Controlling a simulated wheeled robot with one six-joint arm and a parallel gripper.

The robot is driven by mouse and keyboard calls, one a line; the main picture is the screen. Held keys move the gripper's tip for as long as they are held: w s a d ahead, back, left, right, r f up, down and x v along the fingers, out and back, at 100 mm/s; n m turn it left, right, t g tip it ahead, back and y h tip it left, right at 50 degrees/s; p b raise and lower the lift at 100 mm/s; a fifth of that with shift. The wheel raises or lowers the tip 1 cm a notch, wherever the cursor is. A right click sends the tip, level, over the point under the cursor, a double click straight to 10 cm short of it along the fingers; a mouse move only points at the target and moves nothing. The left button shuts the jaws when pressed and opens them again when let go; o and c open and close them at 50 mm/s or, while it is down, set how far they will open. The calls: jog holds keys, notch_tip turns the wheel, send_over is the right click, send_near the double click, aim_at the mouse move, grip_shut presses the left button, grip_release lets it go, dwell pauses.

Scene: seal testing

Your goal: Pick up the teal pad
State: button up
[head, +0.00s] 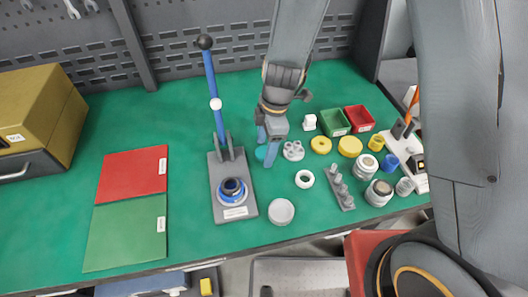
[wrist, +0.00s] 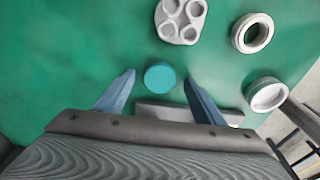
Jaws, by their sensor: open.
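The teal pad (wrist: 160,77) is a small round disc lying on the green table mat. In the wrist view it sits between the two blue fingertips of my gripper (wrist: 160,82), with a gap on each side. My gripper is open and empty. In the head view, the pad (head: 261,153) shows partly beside my gripper (head: 266,160), whose fingers point down and hide some of it. I cannot tell how far the fingertips are above the mat.
A grey holder with several holes (head: 293,150) stands just right of the pad. A lever press with a blue handle (head: 234,185) stands to the left. A white ring (head: 304,179) and a round dish (head: 281,211) lie nearer the front edge.

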jog(key=c, duration=1.1)
jog(key=shift+c, duration=0.2)
